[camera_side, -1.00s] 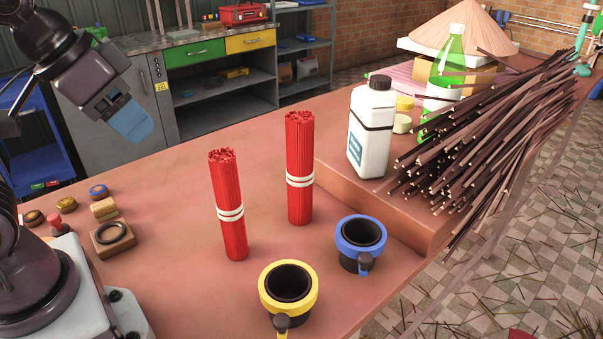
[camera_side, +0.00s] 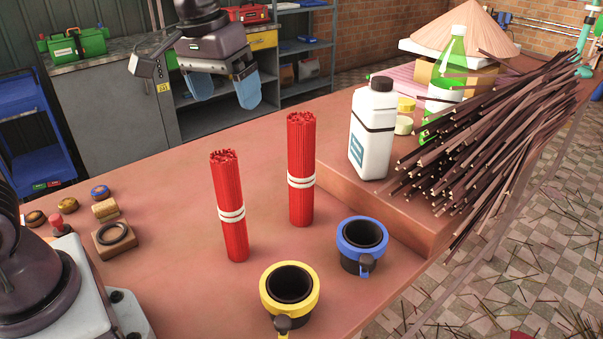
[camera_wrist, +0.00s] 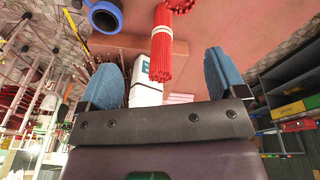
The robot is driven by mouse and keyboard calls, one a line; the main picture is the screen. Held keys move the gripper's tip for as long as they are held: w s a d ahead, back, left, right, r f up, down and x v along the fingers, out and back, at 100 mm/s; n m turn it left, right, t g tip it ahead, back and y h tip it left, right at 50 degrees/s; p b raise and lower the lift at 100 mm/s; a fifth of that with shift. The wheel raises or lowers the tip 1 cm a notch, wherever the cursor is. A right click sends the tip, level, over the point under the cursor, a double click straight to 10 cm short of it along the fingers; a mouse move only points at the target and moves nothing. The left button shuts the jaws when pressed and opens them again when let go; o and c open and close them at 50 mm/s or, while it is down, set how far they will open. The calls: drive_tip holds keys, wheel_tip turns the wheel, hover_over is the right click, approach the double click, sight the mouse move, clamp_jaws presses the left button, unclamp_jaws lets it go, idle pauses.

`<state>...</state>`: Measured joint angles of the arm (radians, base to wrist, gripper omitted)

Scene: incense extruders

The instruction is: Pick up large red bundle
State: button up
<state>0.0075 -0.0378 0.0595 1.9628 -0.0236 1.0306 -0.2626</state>
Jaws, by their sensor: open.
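Two red bundles with white bands stand upright on the table. The farther one (camera_side: 301,150), nearer the raised block, looks somewhat larger; the nearer one (camera_side: 228,185) stands to its left and front. My gripper (camera_side: 224,103) is open and empty, with blue fingers pointing down, above and behind the bundles and apart from both. In the wrist view a red bundle (camera_wrist: 161,50), apparently the farther one, shows between and beyond the open fingers. A second red bundle (camera_wrist: 180,5) is cut off at the top edge.
A blue-rimmed cup (camera_side: 361,234) and a yellow-rimmed cup (camera_side: 287,290) stand in front. A white bottle (camera_side: 372,130) and a pile of dark sticks (camera_side: 490,130) rest on the raised block (camera_side: 400,220) at right. Small round pieces lie at left.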

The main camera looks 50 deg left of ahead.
sight(302, 117)
drive_tip(key=w+f+n, duration=0.1)
drive_tip(key=w+n, duration=0.2)
drive_tip(key=w, duration=0.2)
drive_tip(key=w+a+f+n+g, duration=0.1)
drive_tip(key=w+n, duration=0.2)
drive_tip(key=w, duration=0.2)
drive_tip(key=w+f+n+g, duration=0.1)
drive_tip(key=w+n, duration=0.3)
drive_tip(key=w, duration=0.1)
drive_tip(key=shift+w+a+f, duration=0.15)
drive_tip(key=shift+w+a, duration=0.05)
drive_tip(key=shift+a, duration=0.2)
drive_tip(key=w+r+n, duration=0.1)
drive_tip(key=n, duration=0.1)
drive_tip(key=r+n, duration=0.1)
drive_tip(key=shift+w+r+n, duration=0.3)
drive_tip(key=shift+w+n, duration=0.05)
drive_tip(key=shift+n, duration=0.05)
drive_tip(key=shift+s+d+r+n, duration=0.1)
drive_tip(key=shift+s+n, duration=0.15)
drive_tip(key=shift+n, duration=0.95)
wheel_tip(302, 117, down, 7)
drive_tip(key=shift+f, duration=0.1)
drive_tip(key=shift+a+f, duration=0.2)
drive_tip(key=shift+f, duration=2.45)
drive_tip(key=c, duration=1.5)
drive_tip(key=shift+r, duration=10.55)
